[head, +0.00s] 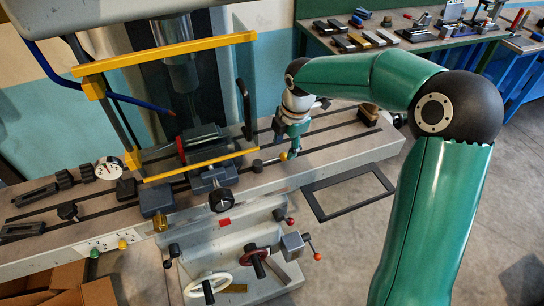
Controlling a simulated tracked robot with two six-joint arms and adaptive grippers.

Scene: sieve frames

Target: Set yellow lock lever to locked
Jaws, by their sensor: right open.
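A small lever with a yellow end (284,156) lies at the front edge of the grey machine table (340,146), right of the vise. Its dark arm seems to run left towards a dark knob (258,165). My right gripper (290,150) reaches down from the upper right and is right over the yellow end. It is open. The fingers and the lever overlap in the picture, so I cannot tell whether they touch. Any lock marking is too small to read. My left gripper is out of view.
A yellow guard frame (165,54) stands around the vise (203,138) on the left. Below are a white handwheel (207,289) and red-knobbed levers (317,256). A tool bench (420,46) stands behind.

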